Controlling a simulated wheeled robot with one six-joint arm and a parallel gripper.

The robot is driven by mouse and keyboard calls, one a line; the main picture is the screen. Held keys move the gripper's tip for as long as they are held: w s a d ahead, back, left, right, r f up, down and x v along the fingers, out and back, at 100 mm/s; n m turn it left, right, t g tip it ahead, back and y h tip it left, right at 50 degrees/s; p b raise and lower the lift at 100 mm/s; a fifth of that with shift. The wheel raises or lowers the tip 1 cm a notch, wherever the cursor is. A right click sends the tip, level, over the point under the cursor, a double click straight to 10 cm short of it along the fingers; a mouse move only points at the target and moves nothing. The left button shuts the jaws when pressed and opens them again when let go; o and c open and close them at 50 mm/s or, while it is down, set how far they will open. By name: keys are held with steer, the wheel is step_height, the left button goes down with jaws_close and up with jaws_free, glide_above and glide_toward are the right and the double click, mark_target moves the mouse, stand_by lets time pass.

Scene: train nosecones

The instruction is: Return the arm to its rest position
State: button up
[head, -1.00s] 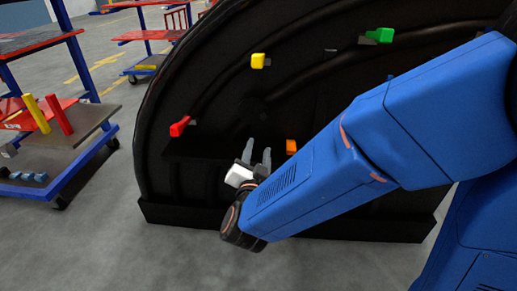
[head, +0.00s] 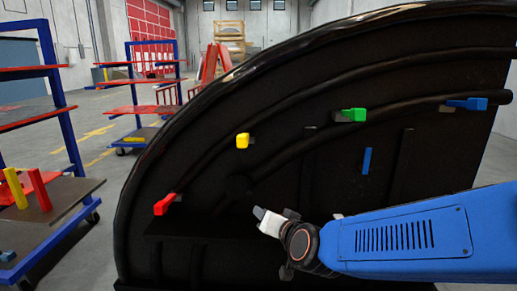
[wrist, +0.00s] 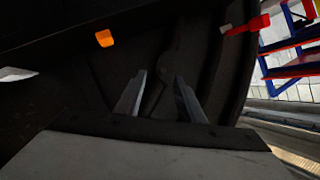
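My blue arm reaches in from the lower right in the head view, in front of the large black nosecone (head: 215,160). Its wrist and the pale part of my gripper (head: 268,221) are near the lower middle of the nosecone; the fingers are not clear there. In the wrist view, the two grey fingers of my gripper (wrist: 160,90) stand apart with nothing between them. They face the dark nosecone surface. I cannot tell the exact gap to it.
The nosecone carries red (head: 167,204), yellow (head: 242,141), green (head: 353,115) and blue (head: 468,104) pieces. An orange piece (wrist: 104,38) shows in the wrist view. A cart (head: 62,196) with yellow and red bars stands at left. Open floor lies beyond it.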

steer(key=s+d+f+n+g+h, duration=0.1)
steer(key=s+d+g, duration=0.3)
steer(key=s+d, duration=0.8)
steer(key=s+d+f+n+g+h, duration=0.1)
steer(key=s+d+f+g+h, duration=0.2)
steer(key=s+d, duration=0.9)
steer(key=shift+d+g+h, duration=0.5)
steer(key=shift+d+g, duration=0.1)
steer(key=shift+d, duration=0.65)
steer(key=shift+f, duration=0.1)
